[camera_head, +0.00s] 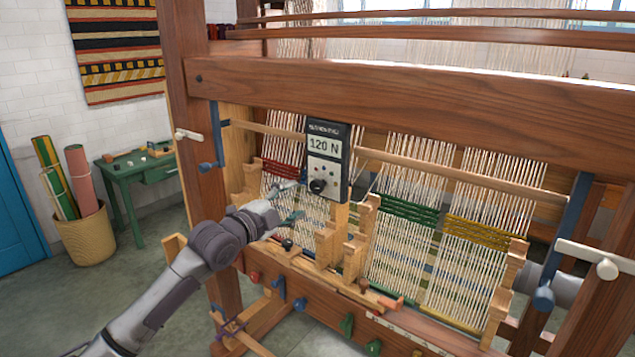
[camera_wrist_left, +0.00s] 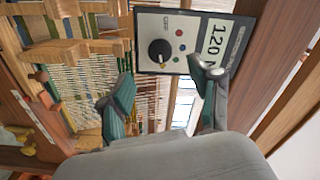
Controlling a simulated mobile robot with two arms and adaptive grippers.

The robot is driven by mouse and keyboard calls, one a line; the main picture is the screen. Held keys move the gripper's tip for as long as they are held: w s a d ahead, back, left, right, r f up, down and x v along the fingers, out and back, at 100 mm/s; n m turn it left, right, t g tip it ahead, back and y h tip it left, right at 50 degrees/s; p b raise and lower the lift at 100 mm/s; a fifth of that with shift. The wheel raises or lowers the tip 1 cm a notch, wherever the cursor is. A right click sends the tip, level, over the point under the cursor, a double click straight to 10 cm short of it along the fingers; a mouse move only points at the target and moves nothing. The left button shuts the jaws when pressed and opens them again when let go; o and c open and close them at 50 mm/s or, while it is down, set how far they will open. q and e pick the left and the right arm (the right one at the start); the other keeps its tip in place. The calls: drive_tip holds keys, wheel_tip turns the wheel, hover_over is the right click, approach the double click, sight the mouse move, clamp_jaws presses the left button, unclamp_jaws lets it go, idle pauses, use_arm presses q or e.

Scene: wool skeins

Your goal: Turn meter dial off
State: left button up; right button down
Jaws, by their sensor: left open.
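The meter (camera_head: 329,135) is a dark, upright box with a pale face, mounted on the loom. Its lit screen reads about "120 N", with a few small buttons below. The round black dial (camera_head: 317,186) sits low on its face. In the left wrist view the meter (camera_wrist_left: 207,58) appears turned sideways, and its dial (camera_wrist_left: 160,51) shows clearly. My left gripper (camera_head: 298,196) is open and empty, just left of and below the dial. In the left wrist view its two teal-padded fingers (camera_wrist_left: 160,72) are spread either side of the dial, apparently not touching it. My right gripper is out of view.
The wooden loom's thick beam (camera_head: 400,110) runs above the meter, and stretched warp threads (camera_head: 410,170) hang behind. Stepped wooden blocks (camera_head: 335,245) stand below my gripper's right side. A green side table (camera_head: 125,172) and a basket (camera_head: 87,235) of rolls stand at left.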

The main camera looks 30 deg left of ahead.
sight(315, 188)
use_arm(q)
drive_tip(key=w+p, duration=0.1)
drive_tip(key=w, duration=0.2)
drive_tip(key=w+p, duration=0.1)
drive_tip(key=w, duration=0.2)
drive_tip(key=w+p, duration=0.1)
drive_tip(key=w, duration=0.2)
drive_tip(key=shift+w+d, duration=0.2)
drive_tip(key=shift+d, duration=0.2)
drive_tip(key=shift+c, duration=1.2)
drive_tip(key=c, duration=0.9)
